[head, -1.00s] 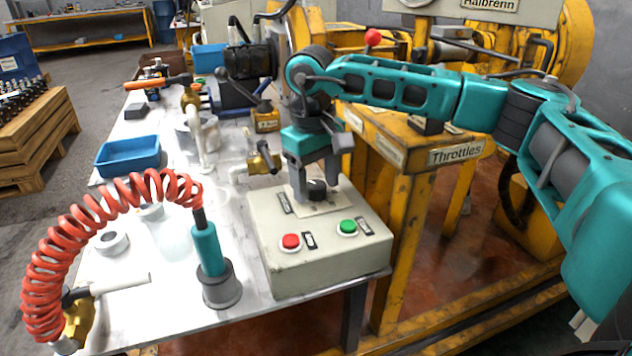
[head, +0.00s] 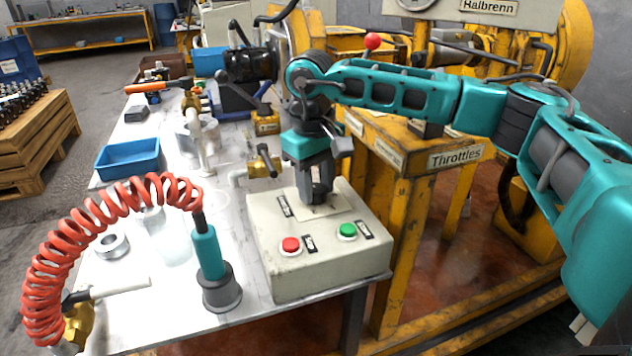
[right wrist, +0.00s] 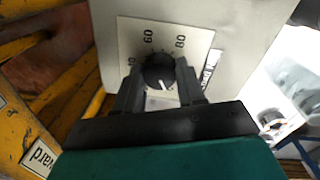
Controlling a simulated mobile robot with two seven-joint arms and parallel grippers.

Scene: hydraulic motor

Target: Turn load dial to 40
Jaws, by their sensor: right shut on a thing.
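The load dial is a round black knob (right wrist: 159,70) with a white pointer line, on a pale scale plate (right wrist: 127,35) marked 60 and 80. Another number at the left is partly hidden by a finger and looks like 40. The pointer line faces the gripper's palm side, at the bottom of the right wrist view, away from 60 and 80. The plate is on top of a pale control box (head: 320,262). My right gripper (right wrist: 160,82) is shut on the knob, one finger on each side; in the head view (head: 319,190) it points down and mostly hides it. My left gripper is not in view.
The box also carries a red button (head: 290,244) and a green button (head: 347,230). A teal tool (head: 208,253) on a coiled red hose (head: 110,205) stands to the left. A brass valve (head: 262,165) is just behind the box. Yellow machine frames stand to the right.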

